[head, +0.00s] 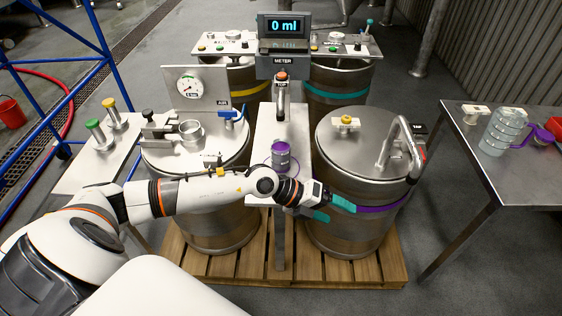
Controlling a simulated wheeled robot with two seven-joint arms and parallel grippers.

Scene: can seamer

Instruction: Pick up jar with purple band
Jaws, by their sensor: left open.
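A small grey jar with a purple band (281,154) stands upright on the narrow metal stand (262,128) between the two front drums, below the tap. My left gripper (334,210) has teal fingers and is open and empty. It is in front of the right drum, to the right of and nearer than the jar, pointing right and apart from the jar. My left forearm crosses in front of the stand, just below the jar. My right gripper is not in view.
The meter (284,40) reads 0 ml above the tap lever (282,85). The left drum (220,225) carries a gauge and fittings. The right drum (345,235) has a purple band and a bent pipe. A clear jug (502,132) stands on the right table (515,185).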

